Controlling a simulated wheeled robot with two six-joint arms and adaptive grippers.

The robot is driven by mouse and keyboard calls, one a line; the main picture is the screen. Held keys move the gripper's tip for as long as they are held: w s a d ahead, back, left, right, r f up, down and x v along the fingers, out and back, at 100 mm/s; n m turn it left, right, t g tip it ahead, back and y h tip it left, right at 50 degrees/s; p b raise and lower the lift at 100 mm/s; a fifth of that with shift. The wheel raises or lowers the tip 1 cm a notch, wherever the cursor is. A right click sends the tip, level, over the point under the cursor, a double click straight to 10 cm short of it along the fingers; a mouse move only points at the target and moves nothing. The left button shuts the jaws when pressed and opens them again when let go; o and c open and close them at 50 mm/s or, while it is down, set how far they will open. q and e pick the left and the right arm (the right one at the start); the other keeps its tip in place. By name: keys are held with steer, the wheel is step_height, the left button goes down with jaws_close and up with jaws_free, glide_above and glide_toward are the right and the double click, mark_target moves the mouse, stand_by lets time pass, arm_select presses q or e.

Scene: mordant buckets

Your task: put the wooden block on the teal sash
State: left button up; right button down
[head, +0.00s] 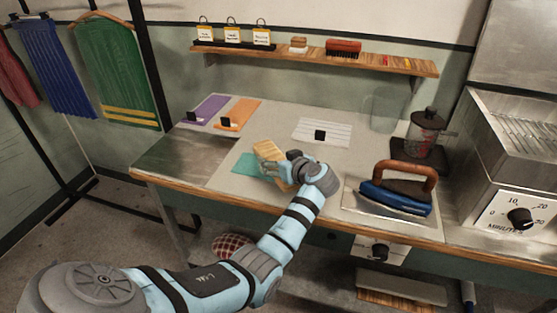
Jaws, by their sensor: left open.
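The pale wooden block (266,150) stands on the workbench at the right end of the teal sash (244,164), overlapping it in the picture. The gripper hides the block's lower part, so I cannot tell whether its base rests on the sash. The teal sash lies flat near the front of the table, its right part hidden. My left gripper (270,170) is open at the block's near side, its fingers overlapping the block in view. I cannot tell whether they touch it. My right gripper is out of view.
A blue iron with a wooden handle (398,192) sits on a plate to the right. Purple (208,108) and orange (240,112) sashes and a white striped cloth (338,130) lie further back, with small black blocks. A glass press (426,128) stands back right. The front-left tabletop is bare.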

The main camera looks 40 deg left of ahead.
arm_select(q)
steer(key=p+v, duration=0.2)
steer(key=p, duration=0.1)
steer(key=r+p+v, duration=0.1)
steer(key=p+v, duration=0.7)
steer(key=v, duration=0.1)
steer(key=shift+s+d+f, duration=0.2)
steer(key=shift+d+f, duration=0.1)
steer(key=shift+d, duration=0.05)
